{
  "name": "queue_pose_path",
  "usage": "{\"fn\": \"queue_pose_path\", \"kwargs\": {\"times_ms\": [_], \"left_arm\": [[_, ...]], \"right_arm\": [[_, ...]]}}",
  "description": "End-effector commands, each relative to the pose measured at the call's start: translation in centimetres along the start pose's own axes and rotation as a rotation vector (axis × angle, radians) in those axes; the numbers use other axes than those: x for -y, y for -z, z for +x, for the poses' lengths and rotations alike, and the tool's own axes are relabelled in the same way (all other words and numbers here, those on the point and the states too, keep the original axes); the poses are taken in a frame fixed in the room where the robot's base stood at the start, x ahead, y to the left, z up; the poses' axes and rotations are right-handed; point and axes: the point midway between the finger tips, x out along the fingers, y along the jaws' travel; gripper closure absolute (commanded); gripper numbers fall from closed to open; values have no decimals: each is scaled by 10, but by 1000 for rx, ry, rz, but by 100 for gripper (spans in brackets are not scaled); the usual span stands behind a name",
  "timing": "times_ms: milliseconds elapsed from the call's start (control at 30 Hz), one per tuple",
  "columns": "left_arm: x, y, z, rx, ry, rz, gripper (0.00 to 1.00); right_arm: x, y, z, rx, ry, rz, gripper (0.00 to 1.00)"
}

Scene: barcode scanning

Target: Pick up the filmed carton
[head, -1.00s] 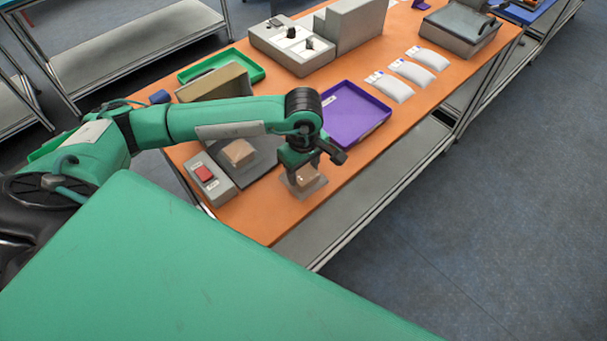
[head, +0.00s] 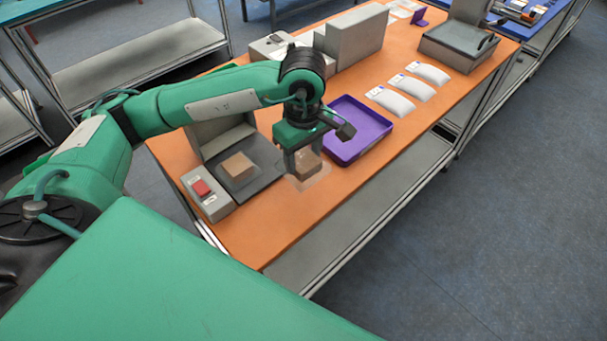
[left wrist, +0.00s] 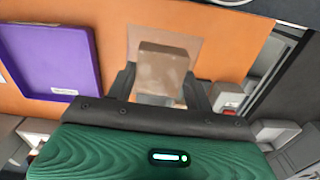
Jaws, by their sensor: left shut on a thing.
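The filmed carton (head: 307,164) is a small brown box with clear film spreading around it. My left gripper (head: 303,158) is shut on it and holds it above the front part of the orange table. In the left wrist view the carton (left wrist: 162,70) sits between the two fingers of my left gripper (left wrist: 160,88), with the film showing behind it. Whether its underside is clear of the table is hard to tell. My right gripper is not in view.
A second brown carton (head: 238,166) lies on a grey plate (head: 262,172), beside a box with a red button (head: 201,188). A purple tray (head: 358,128) stands just right of the held carton. White pouches (head: 410,86) lie farther back. The table's front edge is close.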

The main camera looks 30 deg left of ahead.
Motion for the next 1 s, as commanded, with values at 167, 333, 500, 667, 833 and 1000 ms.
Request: {"fn": "queue_pose_path", "kwargs": {"times_ms": [167,333,500,667,833,1000], "left_arm": [[-1,0,-40,-2,-5,3,73],[0,0,-72,-2,-3,2,73],[0,0,-88,-1,-2,0,73],[0,0,-95,0,-1,1,73],[0,0,-98,0,1,1,73],[0,-1,-92,1,3,37,73]], "right_arm": [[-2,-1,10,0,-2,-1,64],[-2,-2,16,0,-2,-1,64],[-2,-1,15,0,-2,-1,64],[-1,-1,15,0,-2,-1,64],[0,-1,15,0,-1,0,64],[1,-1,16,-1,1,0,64]]}}
